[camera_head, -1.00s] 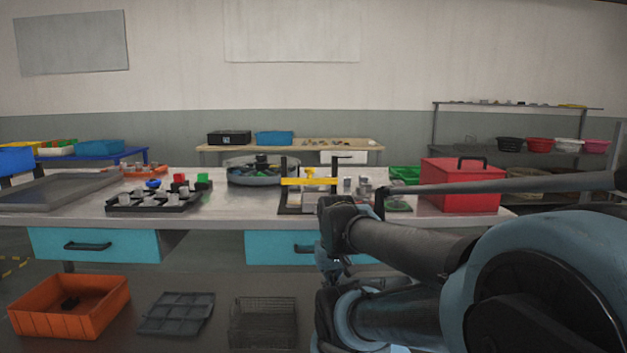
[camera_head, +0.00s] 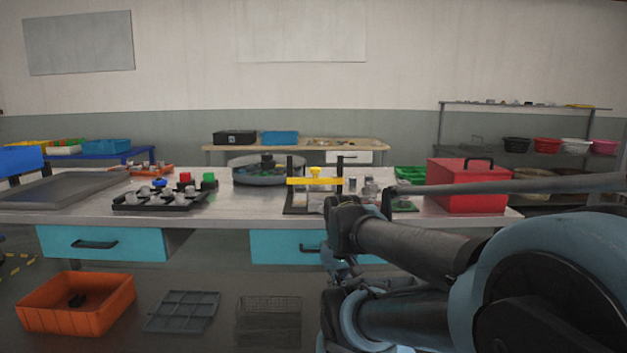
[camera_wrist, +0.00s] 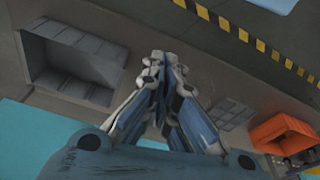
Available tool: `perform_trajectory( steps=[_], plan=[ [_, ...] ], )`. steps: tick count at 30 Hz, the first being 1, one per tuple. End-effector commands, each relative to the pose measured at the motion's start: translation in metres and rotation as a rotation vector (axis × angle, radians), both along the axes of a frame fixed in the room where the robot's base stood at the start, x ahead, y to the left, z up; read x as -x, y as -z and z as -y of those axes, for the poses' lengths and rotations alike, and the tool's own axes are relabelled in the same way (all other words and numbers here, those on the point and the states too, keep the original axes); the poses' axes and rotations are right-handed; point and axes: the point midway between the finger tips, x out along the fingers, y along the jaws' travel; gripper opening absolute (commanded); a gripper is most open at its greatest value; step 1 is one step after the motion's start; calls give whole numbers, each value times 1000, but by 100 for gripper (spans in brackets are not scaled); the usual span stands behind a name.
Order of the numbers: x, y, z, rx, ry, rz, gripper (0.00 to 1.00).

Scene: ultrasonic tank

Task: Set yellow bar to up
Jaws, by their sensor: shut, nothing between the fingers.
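The yellow bar (camera_head: 314,181) lies level between two black upright posts on a dark base, on the metal table (camera_head: 240,210). A yellow knob (camera_head: 315,172) shows just above the bar. My arm reaches in from the right in the head view, in front of the table and below the bar. Its end is partly hidden behind its own links there. In the wrist view my gripper (camera_wrist: 158,62) is shut and empty, over the grey floor. It is apart from the bar, which does not show in the wrist view.
A red box (camera_head: 468,188) stands right of the bar, and a round grey basin (camera_head: 262,178) is behind it to the left. A black tray (camera_head: 160,203) holds small parts. An orange bin (camera_head: 75,318) lies on the floor, also in the wrist view (camera_wrist: 285,135).

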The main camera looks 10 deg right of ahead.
Motion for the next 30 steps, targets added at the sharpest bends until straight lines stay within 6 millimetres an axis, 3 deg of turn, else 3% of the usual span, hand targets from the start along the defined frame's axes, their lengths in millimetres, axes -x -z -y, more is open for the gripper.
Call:
perform_trajectory(
  steps=[2,5,8,9,18,30],
  plan=[
    [0,0,0,0,0,0,5],
    [6,-9,0,1,-4,10,27],
    [-3,-27,0,4,-20,5,50],
    [-11,-39,0,6,-31,1,53],
    [-80,-149,0,24,-148,-37,53],
    [-178,-276,1,42,-304,-89,53]
  ],
)
